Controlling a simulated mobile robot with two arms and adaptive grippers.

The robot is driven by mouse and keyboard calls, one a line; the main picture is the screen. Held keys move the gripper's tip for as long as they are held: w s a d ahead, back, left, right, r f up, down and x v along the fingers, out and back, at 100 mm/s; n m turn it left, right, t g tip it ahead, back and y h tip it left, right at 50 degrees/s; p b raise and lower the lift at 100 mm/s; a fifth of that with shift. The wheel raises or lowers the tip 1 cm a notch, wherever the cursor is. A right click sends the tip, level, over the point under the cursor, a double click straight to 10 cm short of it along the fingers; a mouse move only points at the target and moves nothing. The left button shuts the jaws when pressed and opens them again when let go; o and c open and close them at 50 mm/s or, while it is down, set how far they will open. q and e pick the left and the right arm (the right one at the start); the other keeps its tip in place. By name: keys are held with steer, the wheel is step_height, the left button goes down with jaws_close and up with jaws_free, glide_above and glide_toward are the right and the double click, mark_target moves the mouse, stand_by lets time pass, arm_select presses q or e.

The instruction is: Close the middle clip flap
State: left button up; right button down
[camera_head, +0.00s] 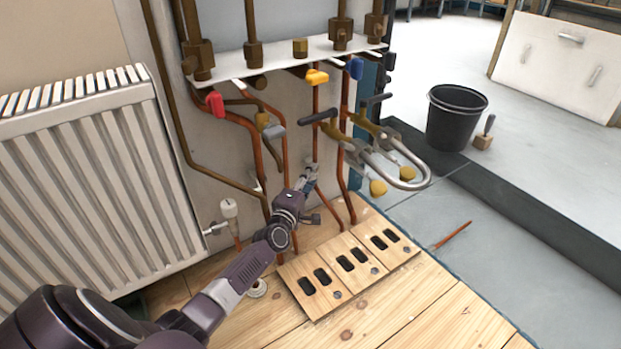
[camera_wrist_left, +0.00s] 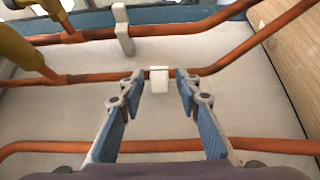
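My left gripper (camera_head: 312,172) reaches low toward the copper pipes on the wall in the head view. In the left wrist view its two blue-padded fingers (camera_wrist_left: 158,82) are spread, with nothing held. A small white clip (camera_wrist_left: 159,76) sits on the middle copper pipe (camera_wrist_left: 85,78), in the gap between the fingertips and apart from both. I cannot tell its flap's position. A taller white clip (camera_wrist_left: 122,30) stands on the far pipe, up and left. In the head view a small white clip (camera_head: 257,185) shows at the left pipes; the clip at my fingers is hidden there. My right gripper is not in view.
A white radiator (camera_head: 95,185) stands at the left. Valves with red (camera_head: 215,103), yellow (camera_head: 317,77) and blue (camera_head: 355,68) handles hang above. A bent metal tool (camera_head: 405,180) juts out right of my gripper. Slotted wooden panels (camera_head: 350,262) lie below; a black bucket (camera_head: 455,118) stands behind.

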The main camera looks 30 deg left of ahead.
arm_select(q)
jaws_close()
